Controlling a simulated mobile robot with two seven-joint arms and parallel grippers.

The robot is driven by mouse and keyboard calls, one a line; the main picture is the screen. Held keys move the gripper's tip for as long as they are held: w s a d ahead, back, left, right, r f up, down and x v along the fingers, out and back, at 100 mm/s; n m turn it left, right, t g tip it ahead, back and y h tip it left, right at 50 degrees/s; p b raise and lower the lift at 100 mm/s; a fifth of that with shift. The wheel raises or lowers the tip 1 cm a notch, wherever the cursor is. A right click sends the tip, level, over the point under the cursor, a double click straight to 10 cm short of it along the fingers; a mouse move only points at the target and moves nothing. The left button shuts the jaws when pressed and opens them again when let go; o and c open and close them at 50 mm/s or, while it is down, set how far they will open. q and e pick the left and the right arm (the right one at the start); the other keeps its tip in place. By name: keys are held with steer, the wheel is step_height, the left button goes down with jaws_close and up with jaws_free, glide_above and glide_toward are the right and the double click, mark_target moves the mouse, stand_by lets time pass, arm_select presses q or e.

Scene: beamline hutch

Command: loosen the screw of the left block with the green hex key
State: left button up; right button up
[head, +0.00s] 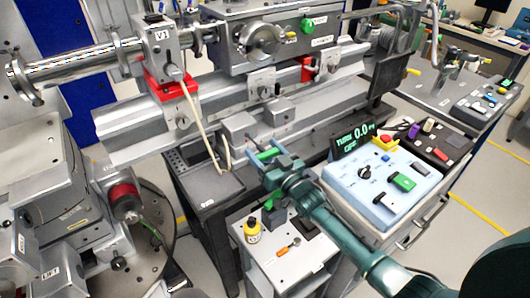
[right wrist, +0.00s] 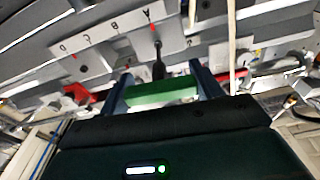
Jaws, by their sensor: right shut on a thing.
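My right gripper (head: 265,153) is shut on the green hex key, whose handle (right wrist: 160,93) lies crosswise between the two fingers in the right wrist view. The key's dark shaft (right wrist: 158,66) points away from the gripper toward a grey lettered plate (right wrist: 110,32). I cannot tell whether its tip sits in a screw. In the head view, the gripper is just in front of a small grey block (head: 239,125), the left one of two low on the rail. The other block (head: 279,111) is to its right. The screw itself is hidden or too small to see. My left gripper is not in view.
A display (head: 353,140) reading "TURN 0.0" stands right of the gripper, behind a pale blue control box (head: 385,180). A cart top (head: 285,262) below holds a yellow bottle (head: 252,230) and an orange-handled tool (head: 288,247). A pale cable (head: 200,125) hangs left of the gripper.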

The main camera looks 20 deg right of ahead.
steer(key=shift+n, duration=0.8)
steer(key=n+y, duration=0.1)
steer(key=n, duration=0.3)
steer(key=shift+g, duration=0.3)
steer(key=shift+n, duration=0.3)
steer(key=n, duration=0.4)
steer(key=shift+s+g+y+b, duration=0.1)
steer(key=shift+g+y+b, duration=0.2)
steer(key=shift+b, duration=0.05)
